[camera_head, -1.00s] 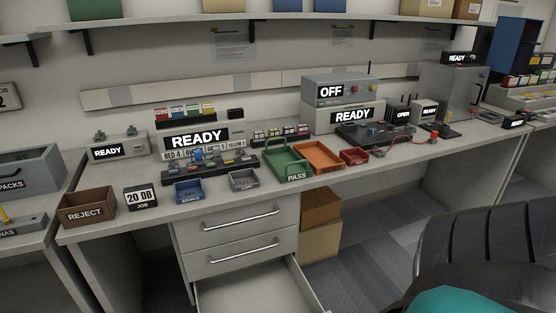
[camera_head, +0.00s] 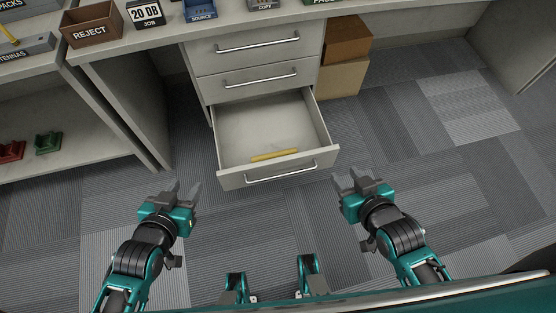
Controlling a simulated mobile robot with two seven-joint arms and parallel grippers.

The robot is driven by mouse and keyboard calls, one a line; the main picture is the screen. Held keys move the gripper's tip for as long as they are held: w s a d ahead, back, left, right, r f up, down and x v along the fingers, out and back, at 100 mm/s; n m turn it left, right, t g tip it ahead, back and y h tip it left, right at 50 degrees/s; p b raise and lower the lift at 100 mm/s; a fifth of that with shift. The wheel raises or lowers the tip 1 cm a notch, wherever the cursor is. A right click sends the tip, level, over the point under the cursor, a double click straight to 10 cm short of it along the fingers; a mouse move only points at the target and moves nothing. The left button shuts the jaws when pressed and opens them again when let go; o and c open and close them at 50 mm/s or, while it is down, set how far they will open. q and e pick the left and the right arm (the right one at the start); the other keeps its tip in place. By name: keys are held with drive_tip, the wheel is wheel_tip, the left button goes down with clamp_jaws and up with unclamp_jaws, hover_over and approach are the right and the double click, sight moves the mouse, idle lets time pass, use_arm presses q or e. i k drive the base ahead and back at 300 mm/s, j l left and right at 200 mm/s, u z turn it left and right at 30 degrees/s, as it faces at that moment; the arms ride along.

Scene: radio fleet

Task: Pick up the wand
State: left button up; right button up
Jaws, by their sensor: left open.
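The wand appears to be the yellow stick (camera_head: 274,155) lying in the open bottom drawer (camera_head: 262,122), near its front wall and roughly parallel to it. Nothing covers it. My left gripper (camera_head: 184,190) is open and empty, in front of the drawer and to its left. My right gripper (camera_head: 352,181) looks open and empty, to the right of the drawer front. Both grippers are apart from the drawer and the stick.
The drawer front (camera_head: 267,173) has a bar handle. Two closed drawers (camera_head: 256,83) sit above it under the bench top. Cardboard boxes (camera_head: 341,77) stand right of the drawers. A reject bin (camera_head: 92,25) sits on the bench. Carpet around the drawer is clear.

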sight(284, 152)
drive_tip(key=z, duration=1.55)
drive_tip(key=u, duration=1.35)
drive_tip(key=i+l+z, duration=0.45)
drive_tip(key=i+l, duration=0.2)
drive_tip(key=l, duration=0.1)
